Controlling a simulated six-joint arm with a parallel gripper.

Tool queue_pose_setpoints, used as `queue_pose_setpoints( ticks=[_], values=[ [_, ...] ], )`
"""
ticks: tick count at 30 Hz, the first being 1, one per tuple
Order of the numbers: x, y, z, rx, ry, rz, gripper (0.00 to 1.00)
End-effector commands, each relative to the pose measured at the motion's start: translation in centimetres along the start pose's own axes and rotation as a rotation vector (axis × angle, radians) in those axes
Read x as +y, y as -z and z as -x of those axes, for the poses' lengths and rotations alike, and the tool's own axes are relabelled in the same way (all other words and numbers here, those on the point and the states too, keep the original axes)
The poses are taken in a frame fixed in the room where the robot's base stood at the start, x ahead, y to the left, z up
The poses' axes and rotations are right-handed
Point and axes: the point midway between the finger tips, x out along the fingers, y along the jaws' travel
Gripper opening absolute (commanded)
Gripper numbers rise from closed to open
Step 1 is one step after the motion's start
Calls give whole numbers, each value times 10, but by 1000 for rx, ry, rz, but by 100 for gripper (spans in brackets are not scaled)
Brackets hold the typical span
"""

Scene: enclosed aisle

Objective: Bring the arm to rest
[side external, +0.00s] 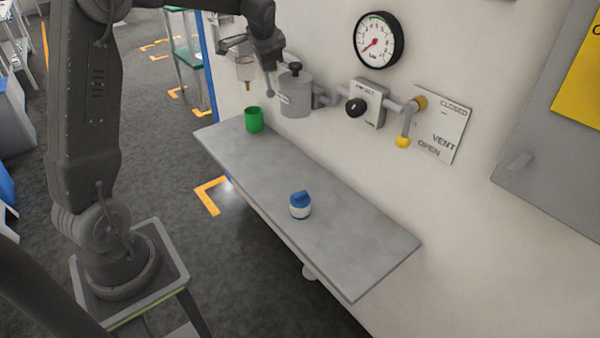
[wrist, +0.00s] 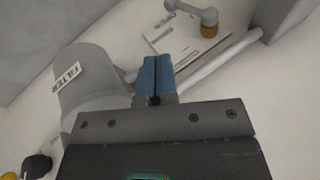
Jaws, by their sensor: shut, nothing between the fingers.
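My gripper (wrist: 156,73) shows in the wrist view with its blue fingertips together and nothing between them. The fingers point at the wall fittings, and a grey canister labelled FILTER (wrist: 82,75) is just left of them. In the side view my arm reaches across the top, with its end near the wall, close to the canister (side external: 296,97). The fingertips are hard to make out there.
A grey shelf (side external: 345,245) along the wall holds a green cup (side external: 254,120) and a small blue-and-white container (side external: 300,205). Above are a gauge (side external: 378,40), a black knob (side external: 356,107) and a yellow-tipped lever (side external: 404,141) pointing down towards OPEN.

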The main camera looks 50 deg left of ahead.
Motion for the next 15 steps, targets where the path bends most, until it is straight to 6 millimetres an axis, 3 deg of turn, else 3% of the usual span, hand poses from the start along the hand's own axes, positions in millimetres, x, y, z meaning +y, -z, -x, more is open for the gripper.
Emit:
queue_pose_setpoints(
  ticks=[1,6,12,15],
  values=[
    [17,-1,26,26,-14,17,0],
    [78,-21,96,87,-86,98,0],
    [154,-69,161,149,-191,191,0],
    [189,-100,182,171,-248,233,0]
  ],
)
